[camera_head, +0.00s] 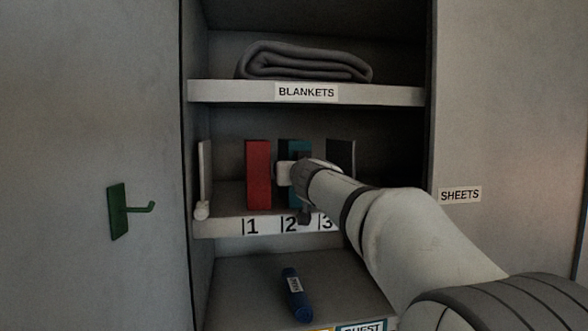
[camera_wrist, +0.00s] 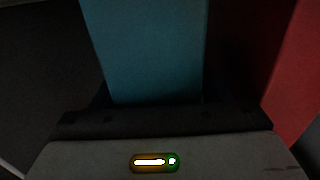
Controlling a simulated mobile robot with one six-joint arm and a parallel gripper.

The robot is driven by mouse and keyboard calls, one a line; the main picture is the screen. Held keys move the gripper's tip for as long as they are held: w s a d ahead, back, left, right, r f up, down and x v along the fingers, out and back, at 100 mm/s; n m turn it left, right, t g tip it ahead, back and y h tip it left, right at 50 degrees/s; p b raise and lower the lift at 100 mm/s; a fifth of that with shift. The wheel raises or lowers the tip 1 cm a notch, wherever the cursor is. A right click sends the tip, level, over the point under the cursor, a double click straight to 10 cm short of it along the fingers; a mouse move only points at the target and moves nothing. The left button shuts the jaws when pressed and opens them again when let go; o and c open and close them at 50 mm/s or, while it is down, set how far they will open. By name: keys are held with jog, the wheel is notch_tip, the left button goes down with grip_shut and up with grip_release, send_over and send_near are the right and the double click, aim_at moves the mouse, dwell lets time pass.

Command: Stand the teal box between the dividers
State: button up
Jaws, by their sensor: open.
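The teal box (camera_head: 299,146) stands upright on the middle shelf behind the "2" label, partly hidden by my gripper (camera_head: 288,175). In the wrist view the teal box (camera_wrist: 145,50) rises just ahead of my gripper (camera_wrist: 160,108), which is open. The dark fingers show low on either side of the box; whether they touch it I cannot tell. A red upright block (camera_head: 258,175) stands to the left and a dark upright panel (camera_head: 341,158) to the right. Which of these are dividers is unclear.
A pale upright piece (camera_head: 204,172) stands at the shelf's left end. The numbered shelf edge (camera_head: 222,229) lies below. The blankets shelf (camera_head: 235,92) with a folded grey blanket (camera_head: 305,62) is above. A blue cylinder (camera_head: 295,293) lies on the lower shelf. A green hook (camera_head: 119,211) is at left.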

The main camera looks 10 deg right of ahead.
jog(key=shift+r, duration=0.2)
jog(key=shift+s, duration=0.15)
jog(key=s, duration=1.1)
jog(key=shift+s+p, duration=0.35)
jog(key=shift+f, duration=0.15)
jog(key=s+f+g, duration=0.7)
jog(key=s+f, duration=0.6)
jog(key=f, duration=0.5)
jog(key=s+f+g, duration=0.7)
jog(key=s+f, duration=0.6)
jog(key=f, duration=0.5)
jog(key=shift+s+a+f, duration=0.15)
jog(key=shift+s, duration=0.25)
